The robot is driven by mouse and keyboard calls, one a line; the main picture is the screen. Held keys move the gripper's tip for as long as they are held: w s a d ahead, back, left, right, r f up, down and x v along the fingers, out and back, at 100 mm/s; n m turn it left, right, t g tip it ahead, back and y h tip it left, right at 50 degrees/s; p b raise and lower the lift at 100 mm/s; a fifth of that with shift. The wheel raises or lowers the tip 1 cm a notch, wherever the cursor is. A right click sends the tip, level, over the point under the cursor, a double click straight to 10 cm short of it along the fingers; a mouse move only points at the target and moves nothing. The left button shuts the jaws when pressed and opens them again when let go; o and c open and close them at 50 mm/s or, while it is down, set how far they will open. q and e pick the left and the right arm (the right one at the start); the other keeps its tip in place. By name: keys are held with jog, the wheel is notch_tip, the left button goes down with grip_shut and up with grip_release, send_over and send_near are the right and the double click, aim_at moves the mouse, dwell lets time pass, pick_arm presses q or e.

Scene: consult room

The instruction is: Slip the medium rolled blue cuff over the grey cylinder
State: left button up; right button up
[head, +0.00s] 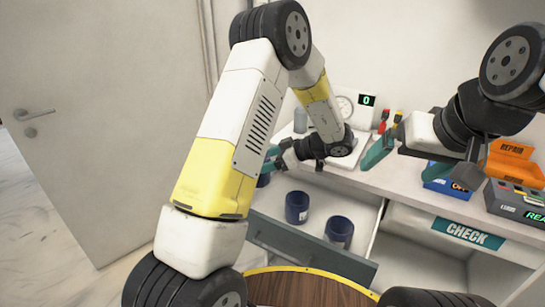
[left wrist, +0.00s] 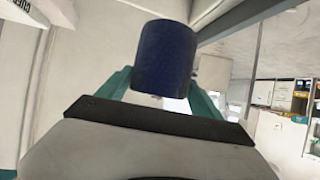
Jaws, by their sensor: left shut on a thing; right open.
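In the left wrist view, my left gripper (left wrist: 160,92) is shut on a dark blue rolled cuff (left wrist: 166,52). In the head view, my left gripper (head: 271,157) is partly hidden by my own arm. Part of a blue cuff (head: 263,181) shows just below it; I cannot tell whether this is the held one. Two other blue cuffs (head: 297,207) (head: 339,232) stand in the open drawer. The grey cylinder (head: 300,120) stands upright on the counter, behind and above my left gripper. My right gripper (head: 387,152) is open and empty above the counter.
The open drawer (head: 310,250) juts out below the counter (head: 400,187). A dial and a green "0" display (head: 367,100) stand at the back. Blue and orange boxes (head: 445,180) (head: 512,160) are at the right. A "CHECK" compartment (head: 462,231) is beneath.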

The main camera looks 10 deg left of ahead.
pick_arm(q)
notch_tip(320, 180, up, 7)
dwell(1.1)
jog(key=shift+f, duration=0.1)
